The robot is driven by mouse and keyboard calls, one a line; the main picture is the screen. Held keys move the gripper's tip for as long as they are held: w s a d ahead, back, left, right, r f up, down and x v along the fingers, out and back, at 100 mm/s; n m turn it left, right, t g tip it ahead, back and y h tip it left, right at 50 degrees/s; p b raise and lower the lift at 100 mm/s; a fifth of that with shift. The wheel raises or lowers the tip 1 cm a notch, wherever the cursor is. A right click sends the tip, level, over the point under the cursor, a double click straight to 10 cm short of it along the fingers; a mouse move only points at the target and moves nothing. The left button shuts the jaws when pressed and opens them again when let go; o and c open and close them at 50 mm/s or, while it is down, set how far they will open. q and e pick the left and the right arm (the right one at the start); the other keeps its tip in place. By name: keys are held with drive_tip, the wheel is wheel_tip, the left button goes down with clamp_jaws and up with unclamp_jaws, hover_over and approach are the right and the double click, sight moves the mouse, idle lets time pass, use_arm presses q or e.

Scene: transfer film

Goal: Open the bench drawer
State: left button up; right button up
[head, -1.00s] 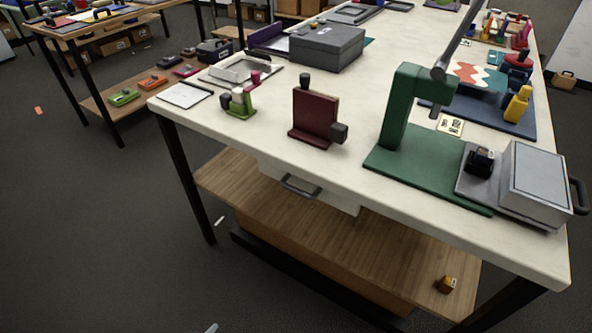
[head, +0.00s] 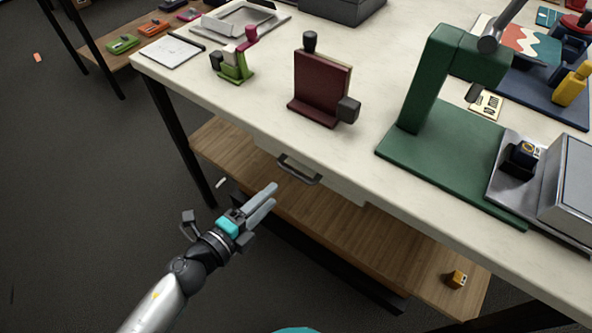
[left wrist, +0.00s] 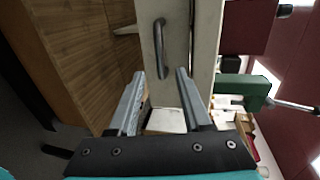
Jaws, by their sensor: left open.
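The bench drawer (head: 345,188) has a pale front and sits under the white bench top, closed as far as I can see. Its dark bar handle (head: 299,170) is on the front; the handle also shows in the left wrist view (left wrist: 160,48), ahead of the fingers. My left gripper (head: 266,200) is open and empty. It is in front of the bench, below and left of the handle, apart from it. In the left wrist view the two fingers (left wrist: 158,102) point toward the drawer front (left wrist: 177,40). My right gripper is not in view.
The bench top (head: 270,118) holds a dark red block-like fixture (head: 322,88), a green press-like stand (head: 430,90) and a small green fixture (head: 234,68). A wooden lower shelf (head: 400,245) runs beneath the drawer. A dark bench leg (head: 180,140) stands left of it.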

sight(294, 175)
use_arm(q)
drive_tip(key=b+x, duration=0.1)
drive_tip(key=x, duration=1)
drive_tip(key=shift+c, duration=0.2)
clamp_jaws()
idle(1.0)
